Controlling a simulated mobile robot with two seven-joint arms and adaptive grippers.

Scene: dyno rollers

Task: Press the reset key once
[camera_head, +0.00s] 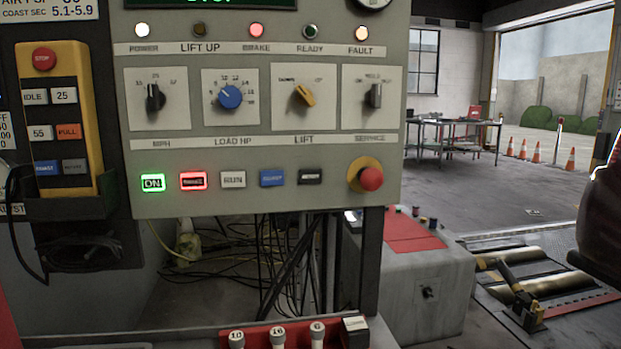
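A grey control panel (215,120) fills the upper middle of the head view. Its lower row of keys holds a green-lit ON key (153,183), a red-lit key (193,181), a white key (233,179), a blue key (272,178) and a black key (310,176). The black key's small label is too blurred to read surely, so I cannot confirm which one is the reset key. The POWER, BRAKE and FAULT lamps look lit; LIFT UP and READY look dark. Neither of my grippers is in view.
A red mushroom button (371,179) sits right of the keys. A yellow pendant (57,115) hangs at left. Cables (255,260) tangle below the panel. A grey cabinet (420,285) and floor rollers (535,265) lie to the right. A red rack (290,335) stands at the bottom.

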